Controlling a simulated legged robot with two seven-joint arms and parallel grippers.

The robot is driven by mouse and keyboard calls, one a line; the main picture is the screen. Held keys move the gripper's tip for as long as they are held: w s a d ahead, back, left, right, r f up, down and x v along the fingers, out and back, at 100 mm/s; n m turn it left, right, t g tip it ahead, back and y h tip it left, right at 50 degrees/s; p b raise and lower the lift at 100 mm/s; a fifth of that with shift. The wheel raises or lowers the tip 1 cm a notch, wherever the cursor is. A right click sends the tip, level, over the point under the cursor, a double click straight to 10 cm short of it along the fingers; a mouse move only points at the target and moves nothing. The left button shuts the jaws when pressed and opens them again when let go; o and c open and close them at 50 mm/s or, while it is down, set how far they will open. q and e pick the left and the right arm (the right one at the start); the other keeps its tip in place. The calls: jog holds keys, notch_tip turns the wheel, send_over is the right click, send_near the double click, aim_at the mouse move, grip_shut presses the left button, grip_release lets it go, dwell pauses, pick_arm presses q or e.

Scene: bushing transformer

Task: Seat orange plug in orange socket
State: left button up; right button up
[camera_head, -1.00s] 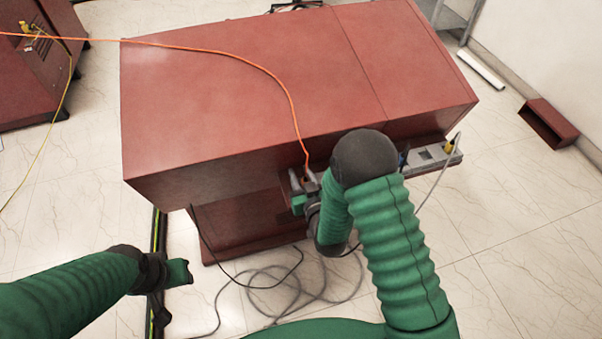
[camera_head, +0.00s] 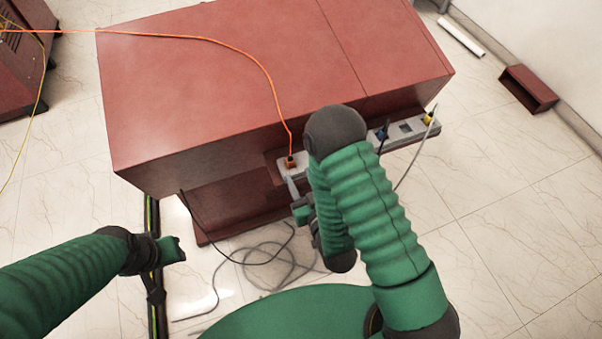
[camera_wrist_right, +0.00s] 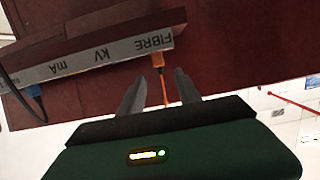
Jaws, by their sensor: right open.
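The orange plug (camera_head: 290,162) stands at the left end of the grey socket strip, with its orange cable rising over the cabinet top. In the right wrist view the plug (camera_wrist_right: 158,60) meets the panel edge by the word FIBRE and looks inserted; the socket opening is hidden behind it. My right gripper (camera_wrist_right: 160,74) is open and empty, its fingers apart on either side of the cable line and short of the plug. In the head view the right gripper (camera_head: 295,192) is just below the plug. My left gripper (camera_head: 176,249) hangs at the lower left, away from the strip.
The red cabinet (camera_head: 230,90) fills the middle, with the socket strip (camera_head: 405,128) on its near side. A blue plug (camera_head: 382,134) and a yellow plug (camera_head: 429,118) sit further right. Loose grey cable (camera_head: 262,262) lies on the floor below.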

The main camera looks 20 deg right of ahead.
jog(key=s+d+r+g, duration=0.2)
jog(key=s+r+g, duration=0.1)
jog(key=s+g, duration=0.3)
jog(key=s+d+r+g, duration=0.2)
jog(key=s+r+g, duration=0.1)
jog(key=s+g, duration=0.3)
jog(key=shift+s+g+h, duration=0.25)
jog(key=shift+g+h, duration=0.05)
jog(key=shift+g, duration=0.3)
